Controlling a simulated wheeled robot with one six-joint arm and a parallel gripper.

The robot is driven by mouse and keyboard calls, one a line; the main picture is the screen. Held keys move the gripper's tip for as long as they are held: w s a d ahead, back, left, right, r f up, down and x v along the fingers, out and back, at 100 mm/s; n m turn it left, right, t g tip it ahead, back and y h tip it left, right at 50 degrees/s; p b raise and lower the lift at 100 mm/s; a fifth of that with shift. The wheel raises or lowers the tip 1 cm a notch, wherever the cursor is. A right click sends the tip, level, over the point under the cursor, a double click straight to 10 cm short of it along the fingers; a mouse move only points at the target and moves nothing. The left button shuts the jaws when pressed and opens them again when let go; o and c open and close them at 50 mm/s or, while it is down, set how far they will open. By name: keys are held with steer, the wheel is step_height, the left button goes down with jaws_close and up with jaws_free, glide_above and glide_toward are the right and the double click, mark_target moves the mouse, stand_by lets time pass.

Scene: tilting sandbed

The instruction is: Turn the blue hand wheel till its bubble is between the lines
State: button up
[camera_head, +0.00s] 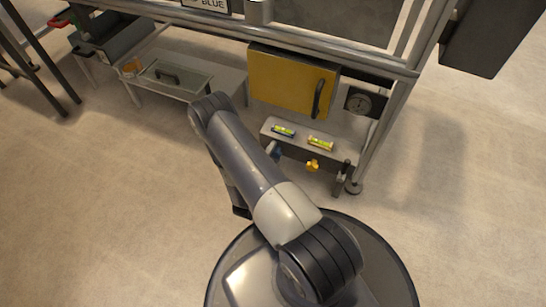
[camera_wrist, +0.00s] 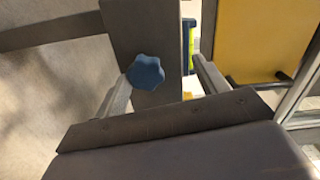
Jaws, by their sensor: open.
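The blue hand wheel (camera_wrist: 146,72) is a lobed knob on the front of a grey panel (camera_wrist: 150,22) in the wrist view. In the head view the blue hand wheel (camera_head: 275,152) shows partly, just right of my arm. My gripper (camera_wrist: 162,70) is open, with one finger on each side of the wheel in the picture, the wheel nearer the left finger. I cannot tell whether they touch. The blue-ended level (camera_head: 283,131) lies on the ledge above the wheel; its bubble is too small to read. Part of this level (camera_wrist: 190,48) shows beside the right finger.
A sign (camera_head: 207,4) reads BLUE. Floor is clear left.

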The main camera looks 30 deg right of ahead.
steer(key=o, duration=0.5)
step_height(320, 180, up, 4)
steer(key=shift+w+r+p, duration=0.1)
steer(key=shift+r+p, duration=0.15)
steer(key=shift+p, duration=0.6)
steer(key=shift+c, duration=0.2)
step_height(320, 180, up, 3)
steer(key=shift+a+r+p, duration=0.1)
steer(key=shift+p, duration=0.55)
steer(key=c, duration=0.5)
steer(key=shift+o, duration=0.2)
steer(key=shift+r, duration=0.35)
